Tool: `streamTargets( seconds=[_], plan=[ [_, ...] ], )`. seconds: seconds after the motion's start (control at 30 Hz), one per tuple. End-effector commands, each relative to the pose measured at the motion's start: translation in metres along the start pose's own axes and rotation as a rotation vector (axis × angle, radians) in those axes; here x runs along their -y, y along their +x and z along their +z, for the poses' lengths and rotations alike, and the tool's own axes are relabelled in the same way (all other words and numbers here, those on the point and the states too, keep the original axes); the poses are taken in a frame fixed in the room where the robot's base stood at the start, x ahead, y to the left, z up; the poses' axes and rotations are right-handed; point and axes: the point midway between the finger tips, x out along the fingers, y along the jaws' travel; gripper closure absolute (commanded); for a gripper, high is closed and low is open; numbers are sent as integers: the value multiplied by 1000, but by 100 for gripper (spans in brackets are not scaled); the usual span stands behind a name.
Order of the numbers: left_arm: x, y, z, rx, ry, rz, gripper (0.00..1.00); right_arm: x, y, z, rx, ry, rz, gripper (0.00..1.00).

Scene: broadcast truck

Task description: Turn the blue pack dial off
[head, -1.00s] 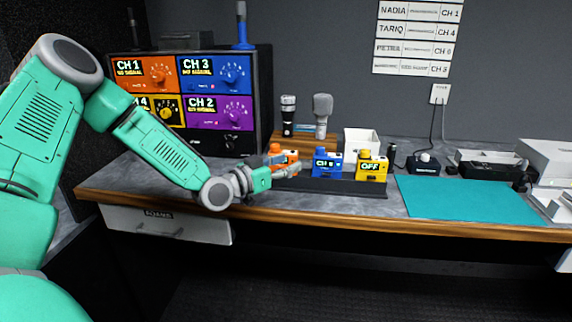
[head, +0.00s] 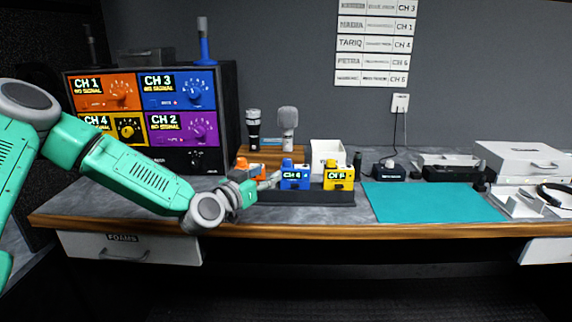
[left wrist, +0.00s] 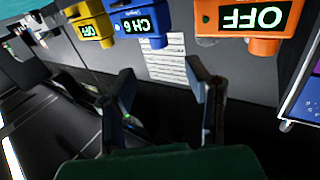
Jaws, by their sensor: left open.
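The blue pack (head: 295,180) stands upright in the dark rack on the desk, between an orange pack (head: 243,165) and a yellow pack (head: 339,178). A blue dial (head: 287,163) sits on its top. Its screen is lit and reads CH 6 in the upside-down left wrist view (left wrist: 143,20). My left gripper (head: 269,181) is open in front of the orange pack, just left of the blue pack, and covers part of the orange one. In the left wrist view its fingers (left wrist: 155,85) are spread with nothing between them. My right gripper is not in view.
The yellow and orange packs read OFF. The rack (head: 310,198) runs along the desk's front edge. Microphones (head: 288,125) and a white bin (head: 328,153) stand behind. A teal mat (head: 430,202) lies clear on the right. A monitor unit (head: 150,110) stands at left.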

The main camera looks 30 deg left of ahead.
Motion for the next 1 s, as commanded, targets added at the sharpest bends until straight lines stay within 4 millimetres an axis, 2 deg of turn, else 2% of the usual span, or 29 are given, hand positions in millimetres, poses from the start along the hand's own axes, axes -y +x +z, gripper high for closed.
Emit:
streamTargets(
  seconds=[0.03,0.2,0.4,0.6,0.9,0.97,1.0],
  plan=[
    [0,12,2,1,4,0,57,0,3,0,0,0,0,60],
    [0,49,2,0,2,0,57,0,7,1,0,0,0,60],
    [0,81,1,0,1,0,57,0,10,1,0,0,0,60],
    [0,96,0,0,-2,0,57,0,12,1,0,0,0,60],
    [0,98,0,-1,-3,1,57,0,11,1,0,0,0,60],
    [0,98,0,0,-2,1,78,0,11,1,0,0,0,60],
    [0,98,0,0,-2,1,92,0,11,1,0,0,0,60]
  ],
)
